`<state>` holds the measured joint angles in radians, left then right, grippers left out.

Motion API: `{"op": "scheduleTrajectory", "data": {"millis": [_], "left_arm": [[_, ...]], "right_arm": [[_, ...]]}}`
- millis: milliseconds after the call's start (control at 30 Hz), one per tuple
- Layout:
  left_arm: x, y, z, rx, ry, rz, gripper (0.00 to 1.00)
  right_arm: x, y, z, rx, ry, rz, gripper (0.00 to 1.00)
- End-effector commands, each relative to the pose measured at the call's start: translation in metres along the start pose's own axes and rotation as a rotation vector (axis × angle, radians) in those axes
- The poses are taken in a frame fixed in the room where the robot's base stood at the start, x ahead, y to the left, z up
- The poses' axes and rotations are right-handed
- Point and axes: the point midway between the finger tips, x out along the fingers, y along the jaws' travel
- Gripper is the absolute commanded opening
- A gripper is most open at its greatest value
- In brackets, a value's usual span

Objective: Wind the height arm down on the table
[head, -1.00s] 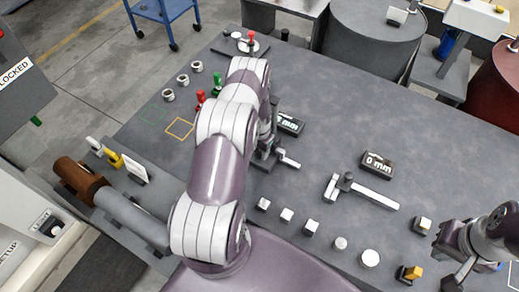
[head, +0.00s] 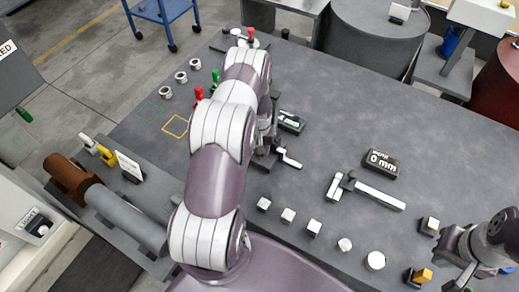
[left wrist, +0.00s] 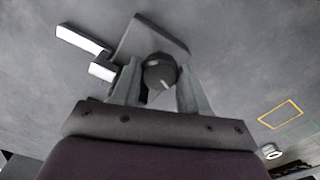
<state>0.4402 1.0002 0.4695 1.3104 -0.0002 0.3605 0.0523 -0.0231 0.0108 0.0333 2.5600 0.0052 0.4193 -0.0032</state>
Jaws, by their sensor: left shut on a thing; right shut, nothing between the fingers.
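The height arm's dark column (head: 272,120) stands on the table (head: 330,110), mostly hidden behind my left arm. Its small dark readout (head: 290,122) shows a number in mm, hard to read. A pale cranked piece (head: 288,158) sticks out at its foot. In the left wrist view, my left gripper (left wrist: 157,88) is shut on a round dark knob (left wrist: 160,70), with a grey block behind it and a pale bar (left wrist: 85,42) beside it. In the head view my left forearm covers most of that gripper. My right gripper (head: 453,264) is shut and empty at the lower right.
A width gauge (head: 370,193) lies right of centre, its readout (head: 381,162) at 0 mm. Several pale blocks and discs line the front edge. Red and green pegs (head: 199,94) and rings stand at left.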

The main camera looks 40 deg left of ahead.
Motion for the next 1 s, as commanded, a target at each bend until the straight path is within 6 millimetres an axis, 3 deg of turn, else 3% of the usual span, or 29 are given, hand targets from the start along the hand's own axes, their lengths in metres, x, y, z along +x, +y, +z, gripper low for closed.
{"op": "scheduleTrajectory", "data": {"millis": [667, 700, 767, 1000], "left_arm": [[0.0014, 0.0001, 0.0021, -0.072, -0.005, 0.0, 0.14], [0.0014, 0.0001, 0.0021, -0.072, -0.005, 0.0, 0.51], [0.0013, 0.0001, 0.0019, -0.072, -0.005, 0.0, 0.7], [0.0006, 0.0001, 0.001, -0.071, -0.003, 0.0, 0.7]], "right_arm": [[0.0058, 0.0, 0.0007, 0.0, 0.0, 0.0, 0.0], [0.0058, 0.0, 0.0007, 0.0, 0.0, 0.0, 0.0], [0.0059, 0.0, 0.0007, 0.0, 0.0, 0.0, 0.0], [0.0057, 0.0, 0.0007, 0.0, 0.0, 0.0, 0.0]]}}
